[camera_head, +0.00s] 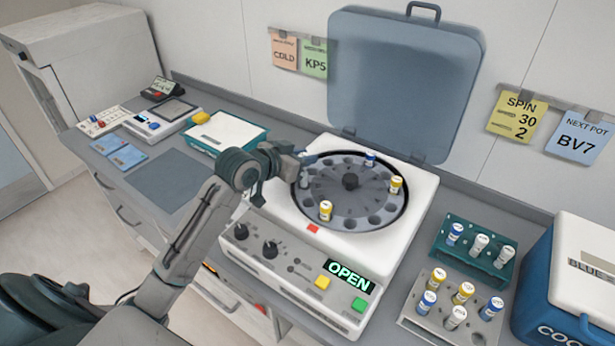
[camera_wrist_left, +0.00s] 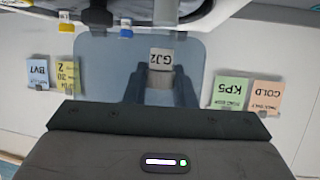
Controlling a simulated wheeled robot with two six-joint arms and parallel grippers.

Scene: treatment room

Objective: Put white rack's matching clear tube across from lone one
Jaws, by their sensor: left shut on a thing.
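My left gripper (camera_head: 304,160) is at the left side of the open centrifuge's rotor (camera_head: 345,208), shut on a pale tube (camera_head: 304,183). In the left wrist view this tube (camera_wrist_left: 160,63) sits between the fingers, its label reading GJ2; its cap is hidden. I cannot tell whether it is seated in a hole. A yellow-capped tube (camera_head: 396,185) stands across the rotor from it. Another yellow-capped tube (camera_head: 325,210) is at the front and a blue-capped tube (camera_head: 370,159) at the back. The white rack (camera_head: 425,325) holds blue-, yellow- and pale-capped tubes. My right gripper is out of view.
A teal rack (camera_head: 440,248) with three tubes stands behind the white rack. A blue cooler (camera_head: 540,285) is at the right edge. The raised centrifuge lid (camera_head: 405,85) stands behind the rotor. A display reads OPEN. A grey mat (camera_head: 165,180) lies clear on the left.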

